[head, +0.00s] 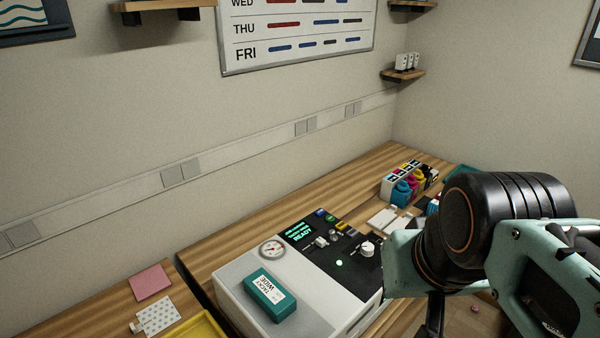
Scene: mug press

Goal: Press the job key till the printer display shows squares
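The printer (240,305) is a light grey box with a black control panel, standing on the wooden bench. Its display (298,232) shows green text with READY on the bottom line; I see no squares on it. A row of small coloured keys, including a blue one (320,212) and a yellow one (341,225), lies along the panel's back edge. Their labels are too small to read, so I cannot tell which is the job key. My teal and black arm fills the right side and hides part of the panel's right end. My gripper's fingertips cannot be made out.
A teal box (271,296) lies on the printer's lid beside a round gauge (272,249). The panel has a white knob (367,248), small levers and a lit green lamp (339,263). Ink bottles (404,188) stand behind right. A yellow tray (203,328) is front left.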

